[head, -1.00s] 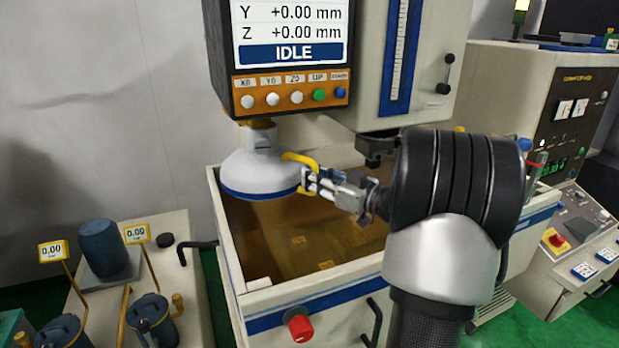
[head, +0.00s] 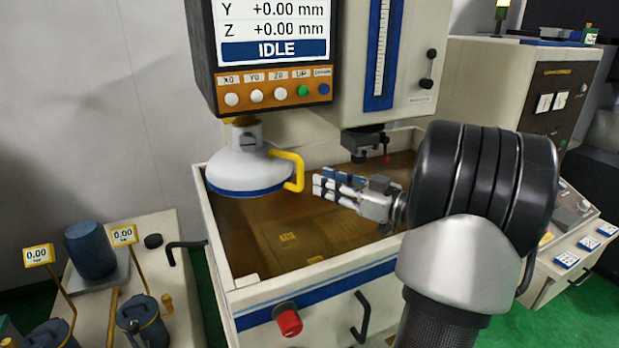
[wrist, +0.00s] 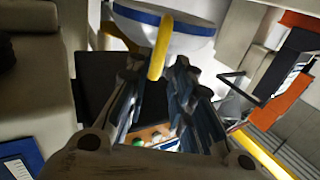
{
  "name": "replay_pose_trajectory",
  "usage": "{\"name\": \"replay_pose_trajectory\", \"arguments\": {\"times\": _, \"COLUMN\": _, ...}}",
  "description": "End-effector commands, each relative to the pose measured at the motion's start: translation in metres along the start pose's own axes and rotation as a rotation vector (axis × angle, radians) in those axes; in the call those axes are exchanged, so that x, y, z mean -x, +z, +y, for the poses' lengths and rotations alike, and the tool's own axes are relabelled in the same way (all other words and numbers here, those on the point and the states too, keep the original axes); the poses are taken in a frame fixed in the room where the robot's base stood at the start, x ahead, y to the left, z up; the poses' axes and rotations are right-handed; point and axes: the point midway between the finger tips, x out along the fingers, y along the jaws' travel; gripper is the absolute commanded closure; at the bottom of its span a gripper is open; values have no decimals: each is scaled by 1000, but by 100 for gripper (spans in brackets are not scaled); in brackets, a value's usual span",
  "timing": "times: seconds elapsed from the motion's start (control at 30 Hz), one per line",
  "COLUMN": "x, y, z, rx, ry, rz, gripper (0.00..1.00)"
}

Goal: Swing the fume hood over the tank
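The white fume hood (head: 243,168), with a blue rim and a yellow handle (head: 298,172), hangs over the back left part of the tank (head: 222,258). The tank holds brownish liquid. My gripper (head: 320,186) is to the right of the handle, apart from it, above the tank. Its fingers point left toward the handle and are open with nothing between them.
A control panel (head: 272,92) reading IDLE hangs directly above the hood. The machine head (head: 362,142) is above the tank behind my gripper. A side bench (head: 165,265) with canisters stands at left; a console (head: 520,90) is at right.

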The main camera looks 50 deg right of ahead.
Motion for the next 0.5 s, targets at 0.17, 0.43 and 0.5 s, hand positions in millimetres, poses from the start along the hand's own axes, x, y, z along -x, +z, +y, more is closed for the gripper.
{"name": "replay_pose_trajectory", "arguments": {"times": 0.17, "x": 28, "y": 0, "z": 1, "rx": 0, "ry": 3, "rz": 0, "gripper": 78}}
{"name": "replay_pose_trajectory", "arguments": {"times": 0.43, "x": 40, "y": 0, "z": 0, "rx": 0, "ry": 0, "rz": 0, "gripper": 78}}
{"name": "replay_pose_trajectory", "arguments": {"times": 0.5, "x": 39, "y": 0, "z": 0, "rx": 0, "ry": -1, "rz": 0, "gripper": 78}}
